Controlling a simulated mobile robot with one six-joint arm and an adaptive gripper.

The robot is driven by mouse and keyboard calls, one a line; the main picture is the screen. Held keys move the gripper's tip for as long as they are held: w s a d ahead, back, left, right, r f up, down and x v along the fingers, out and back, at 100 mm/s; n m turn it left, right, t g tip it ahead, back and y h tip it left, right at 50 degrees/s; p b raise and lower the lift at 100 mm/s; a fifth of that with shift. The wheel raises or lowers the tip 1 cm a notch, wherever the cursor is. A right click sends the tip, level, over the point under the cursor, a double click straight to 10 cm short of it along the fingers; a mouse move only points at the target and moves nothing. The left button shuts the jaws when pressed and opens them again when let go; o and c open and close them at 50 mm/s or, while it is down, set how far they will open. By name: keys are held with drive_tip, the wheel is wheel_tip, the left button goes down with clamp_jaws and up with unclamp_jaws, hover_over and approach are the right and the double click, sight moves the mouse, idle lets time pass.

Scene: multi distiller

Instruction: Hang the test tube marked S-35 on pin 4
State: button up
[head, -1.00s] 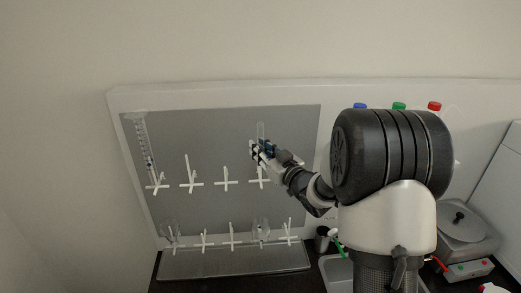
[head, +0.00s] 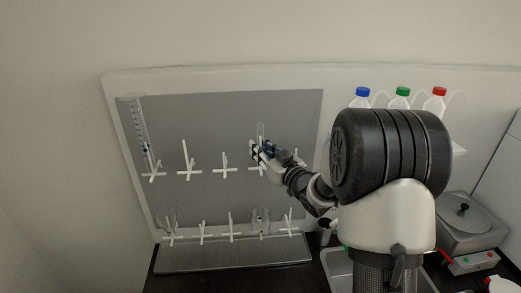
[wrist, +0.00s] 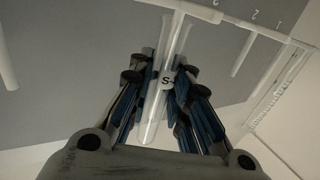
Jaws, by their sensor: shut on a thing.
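My gripper (head: 261,150) is shut on a clear glass test tube (head: 260,130) at the upper row of the grey pegboard (head: 215,125). In the wrist view my gripper (wrist: 156,82) has its blue-padded fingers on both sides of the tube (wrist: 152,122). Its label (wrist: 168,80) reads "S-", and the rest is hidden by a finger. The tube's upper part lies close to a white pin strip (wrist: 200,10); I cannot tell whether it touches a pin. White pins (head: 225,163) stand to the left of the gripper in the head view.
A graduated cylinder (head: 140,128) hangs at the board's upper left. Glassware (head: 260,221) hangs on the lower row, with more glassware (head: 167,219) at lower left. Bottles with blue, green and red caps (head: 403,98) stand behind my arm. A heating device (head: 466,228) is at right.

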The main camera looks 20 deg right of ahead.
drive_tip(key=shift+f, duration=0.15)
drive_tip(key=o, duration=0.9)
drive_tip(key=shift+o, duration=0.2)
drive_tip(key=v, duration=1.2)
drive_tip(key=s+a+b, duration=0.1)
drive_tip(key=s, duration=0.6)
drive_tip(key=shift+a+b, duration=0.15)
drive_tip(key=shift+b, duration=0.15)
